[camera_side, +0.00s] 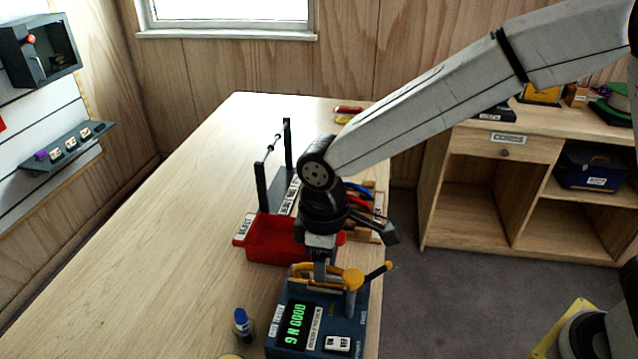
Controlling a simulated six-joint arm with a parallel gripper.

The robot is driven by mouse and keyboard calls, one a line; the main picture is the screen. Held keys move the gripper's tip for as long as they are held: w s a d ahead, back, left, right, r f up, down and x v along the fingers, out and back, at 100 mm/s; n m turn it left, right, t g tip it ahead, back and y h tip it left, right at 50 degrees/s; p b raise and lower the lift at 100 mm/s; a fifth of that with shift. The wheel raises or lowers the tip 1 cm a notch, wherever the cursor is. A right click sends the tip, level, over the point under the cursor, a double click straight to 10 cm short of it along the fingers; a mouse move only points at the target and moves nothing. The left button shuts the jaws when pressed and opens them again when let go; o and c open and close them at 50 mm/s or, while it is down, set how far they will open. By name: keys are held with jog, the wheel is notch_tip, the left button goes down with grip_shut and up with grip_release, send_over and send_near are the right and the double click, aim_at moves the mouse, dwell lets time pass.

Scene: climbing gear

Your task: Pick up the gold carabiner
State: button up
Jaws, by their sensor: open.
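A gold-yellow shape, which looks like the gold carabiner (301,283), sits on top of the blue test device (361,318) near the table's right edge. It is small and partly hidden by my gripper. My gripper (319,276) points down over the device, with its fingertips at the carabiner. It is open; whether the fingers touch the carabiner or stand around it, I cannot tell. The device has a display reading "9 N GOOD" in green and a yellow-knobbed lever (353,279) just right of my fingers.
A red reject tray (262,243) lies just behind the device. A black rack with a rail (262,188) stands behind the tray. A blue-capped bottle (242,324) stands left of the device. The table's left side (170,240) is clear.

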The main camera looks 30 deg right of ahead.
jog(key=shift+d+f, duration=0.1)
jog(key=shift+f, duration=2)
grip_shut()
jog(key=shift+s, duration=0.1)
